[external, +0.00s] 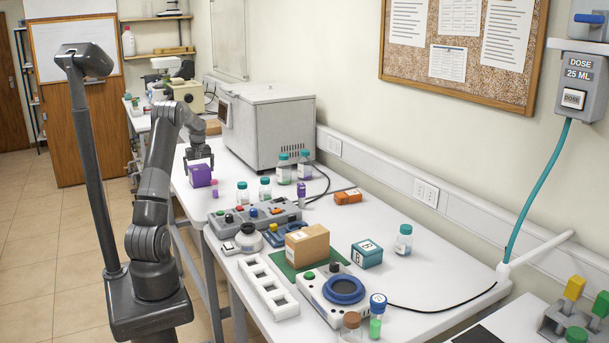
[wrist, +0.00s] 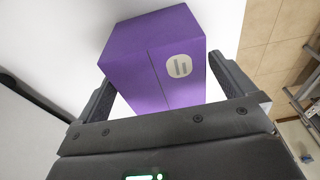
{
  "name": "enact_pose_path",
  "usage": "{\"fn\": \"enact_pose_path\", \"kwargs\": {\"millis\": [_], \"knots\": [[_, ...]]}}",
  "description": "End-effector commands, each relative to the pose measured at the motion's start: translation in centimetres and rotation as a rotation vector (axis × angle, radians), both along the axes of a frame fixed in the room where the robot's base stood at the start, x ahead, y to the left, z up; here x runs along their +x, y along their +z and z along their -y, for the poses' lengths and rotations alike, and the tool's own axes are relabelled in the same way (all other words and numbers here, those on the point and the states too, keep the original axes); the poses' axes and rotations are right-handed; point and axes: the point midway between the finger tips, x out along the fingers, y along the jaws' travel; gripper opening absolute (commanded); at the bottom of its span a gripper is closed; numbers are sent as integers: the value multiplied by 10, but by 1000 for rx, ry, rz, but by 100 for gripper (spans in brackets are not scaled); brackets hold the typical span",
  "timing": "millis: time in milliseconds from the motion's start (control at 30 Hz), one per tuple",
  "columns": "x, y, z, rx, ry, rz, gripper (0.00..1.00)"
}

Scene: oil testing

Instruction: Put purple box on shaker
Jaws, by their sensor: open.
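The purple box (external: 200,178) stands on the far left part of the white bench, near its edge. My gripper (external: 199,160) is directly above it, pointing down. In the wrist view the purple box (wrist: 165,60), with a round pale label, fills the space between the two open fingers of my gripper (wrist: 163,88). Whether either finger touches it is hard to tell. A white device with a round blue top (external: 343,290), which looks like the shaker, stands at the near end of the bench. Its blue top looks empty.
A brown box (external: 307,246) on a green mat stands behind the blue-topped device. A white rack (external: 268,287) lies left of it. A grey button panel (external: 254,214) and several teal-capped bottles stand mid-bench. A large grey machine (external: 268,128) stands behind.

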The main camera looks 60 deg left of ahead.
Motion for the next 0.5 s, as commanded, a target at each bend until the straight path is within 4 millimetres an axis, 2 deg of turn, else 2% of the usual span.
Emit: {"fn": "enact_pose_path", "kwargs": {"millis": [33, 200, 333, 500], "knots": [[1, 13, 2, 3, 0, 2, 100], [0, 48, 7, 3, 0, 2, 100], [0, 67, 10, 2, -1, 1, 100], [0, 79, 12, 0, -1, 0, 100]]}}
